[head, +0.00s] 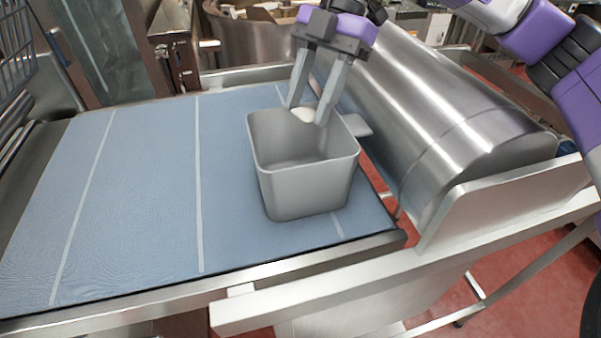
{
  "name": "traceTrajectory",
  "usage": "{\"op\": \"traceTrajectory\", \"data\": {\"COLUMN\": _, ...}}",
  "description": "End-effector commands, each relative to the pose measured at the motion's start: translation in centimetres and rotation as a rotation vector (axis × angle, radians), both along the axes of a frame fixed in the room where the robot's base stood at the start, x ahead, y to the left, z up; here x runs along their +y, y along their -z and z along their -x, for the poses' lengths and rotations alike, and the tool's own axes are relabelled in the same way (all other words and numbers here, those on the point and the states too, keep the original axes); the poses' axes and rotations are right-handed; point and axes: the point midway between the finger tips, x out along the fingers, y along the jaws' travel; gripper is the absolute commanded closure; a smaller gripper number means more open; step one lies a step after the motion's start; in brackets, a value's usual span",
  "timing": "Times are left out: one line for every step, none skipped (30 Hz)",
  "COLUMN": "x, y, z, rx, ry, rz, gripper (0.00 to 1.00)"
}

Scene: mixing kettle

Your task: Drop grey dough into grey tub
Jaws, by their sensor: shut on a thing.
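The grey tub (305,191) stands upright and open on the blue belt, near its right end. My gripper (307,113) comes down from above at the tub's far side. It is shut on a small pale lump of dough (304,115), which shows between the fingertips. The dough is at about the height of the tub's far rim; I cannot tell whether it is fully inside the rim.
The blue belt (145,190) with pale cross lines is clear to the left of the tub. A large steel cylinder (440,110) lies close on the right. A metal rail (300,285) runs along the front. A round steel kettle (255,40) stands behind.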

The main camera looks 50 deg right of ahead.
Motion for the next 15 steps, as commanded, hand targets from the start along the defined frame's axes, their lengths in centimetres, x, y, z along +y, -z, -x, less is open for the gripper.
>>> {"op": "traceTrajectory", "data": {"x": -0.04, "y": 0.68, "z": 0.00, "rx": -0.001, "ry": 0.000, "rz": 0.001, "gripper": 0.96}}
{"op": "traceTrajectory", "data": {"x": -0.03, "y": 0.81, "z": 0.00, "rx": -0.001, "ry": 0.000, "rz": 0.001, "gripper": 0.96}}
{"op": "traceTrajectory", "data": {"x": -0.02, "y": 0.95, "z": 0.00, "rx": -0.001, "ry": 0.000, "rz": 0.001, "gripper": 0.96}}
{"op": "traceTrajectory", "data": {"x": -0.02, "y": 1.04, "z": 0.01, "rx": -0.001, "ry": 0.000, "rz": 0.000, "gripper": 0.96}}
{"op": "traceTrajectory", "data": {"x": -0.01, "y": 1.09, "z": 0.01, "rx": -0.001, "ry": 0.000, "rz": 0.000, "gripper": 0.96}}
{"op": "traceTrajectory", "data": {"x": 0.00, "y": 1.14, "z": 0.01, "rx": 0.000, "ry": 0.000, "rz": 0.000, "gripper": 0.96}}
{"op": "traceTrajectory", "data": {"x": 0.00, "y": 1.15, "z": 0.01, "rx": 0.000, "ry": 0.000, "rz": 0.000, "gripper": 0.96}}
{"op": "traceTrajectory", "data": {"x": 0.01, "y": 1.16, "z": 0.01, "rx": 0.000, "ry": 0.000, "rz": 0.000, "gripper": 0.96}}
{"op": "traceTrajectory", "data": {"x": 0.01, "y": 1.14, "z": 0.01, "rx": 0.000, "ry": 0.000, "rz": -0.001, "gripper": 0.96}}
{"op": "traceTrajectory", "data": {"x": 0.01, "y": 1.12, "z": 0.01, "rx": 0.000, "ry": 0.000, "rz": -0.001, "gripper": 0.96}}
{"op": "traceTrajectory", "data": {"x": 0.01, "y": 1.11, "z": 0.00, "rx": 0.000, "ry": 0.000, "rz": -0.001, "gripper": 0.96}}
{"op": "traceTrajectory", "data": {"x": 0.01, "y": 1.09, "z": 0.00, "rx": 0.000, "ry": 0.000, "rz": -0.001, "gripper": 0.96}}
{"op": "traceTrajectory", "data": {"x": 0.01, "y": 1.09, "z": 0.00, "rx": 0.000, "ry": 0.000, "rz": -0.001, "gripper": 0.96}}
{"op": "traceTrajectory", "data": {"x": 0.01, "y": 1.09, "z": 0.00, "rx": 0.000, "ry": 0.000, "rz": -0.001, "gripper": 0.96}}
{"op": "traceTrajectory", "data": {"x": 0.01, "y": 1.09, "z": 0.00, "rx": 0.000, "ry": 0.000, "rz": -0.001, "gripper": 0.55}}
